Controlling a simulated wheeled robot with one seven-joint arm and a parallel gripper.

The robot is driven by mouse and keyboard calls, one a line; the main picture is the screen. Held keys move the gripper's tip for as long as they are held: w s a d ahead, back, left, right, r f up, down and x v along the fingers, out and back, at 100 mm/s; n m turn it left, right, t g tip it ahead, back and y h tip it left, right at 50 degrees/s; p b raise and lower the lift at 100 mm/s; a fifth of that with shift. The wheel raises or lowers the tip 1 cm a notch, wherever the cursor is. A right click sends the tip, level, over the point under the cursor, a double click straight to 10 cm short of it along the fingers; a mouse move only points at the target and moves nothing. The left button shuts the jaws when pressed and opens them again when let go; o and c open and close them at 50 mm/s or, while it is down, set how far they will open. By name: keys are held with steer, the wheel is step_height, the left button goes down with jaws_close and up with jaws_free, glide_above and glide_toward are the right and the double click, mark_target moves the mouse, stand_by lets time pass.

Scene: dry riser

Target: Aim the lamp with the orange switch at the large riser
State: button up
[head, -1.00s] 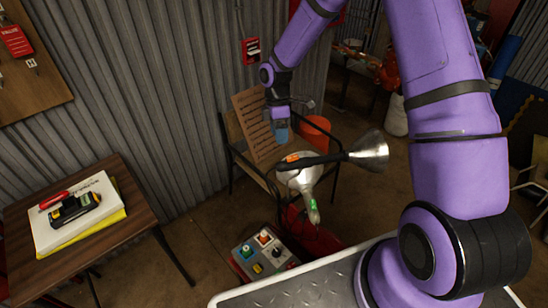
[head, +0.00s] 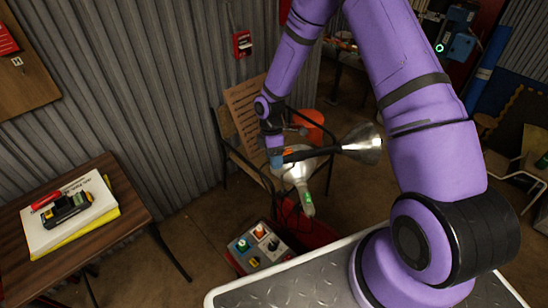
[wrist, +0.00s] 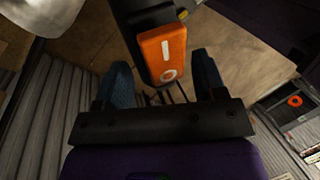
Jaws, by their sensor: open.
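The lamp with the orange switch has a black handle (head: 325,150) and a flared silver head (head: 362,144) facing right in the head view. Its orange switch (wrist: 165,54) shows clearly in the wrist view. My gripper (head: 276,160) is at the switch end of this lamp. In the wrist view its blue fingers (wrist: 166,82) are apart, one on each side of the switch end; I cannot tell whether they touch it. A second lamp (head: 299,168) with a green switch (head: 308,198) is just below the handle. I cannot make out the large riser.
A control box (head: 260,248) with coloured knobs sits below the lamps, beside something red. A wooden table (head: 130,200) is at left. A red wall box (head: 242,44) hangs on corrugated metal.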

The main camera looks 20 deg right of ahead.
jaws_close()
stand_by(0.3)
steer(key=shift+s+n+h, duration=0.4)
steer(key=shift+s+n, duration=0.35)
steer(key=shift+n, duration=0.55)
steer(key=shift+s+d+n+t+h, duration=0.25)
steer(key=shift+s+n, duration=0.3)
steer(key=shift+n, duration=0.5)
steer(key=shift+s+d+n+h, duration=0.1)
steer(key=shift+s+n+h, duration=0.35)
steer(key=shift+n, duration=0.55)
steer(key=shift+s+d+n+t+h, duration=0.2)
steer(key=shift+s+n, duration=0.45)
steer(key=shift+n, duration=0.4)
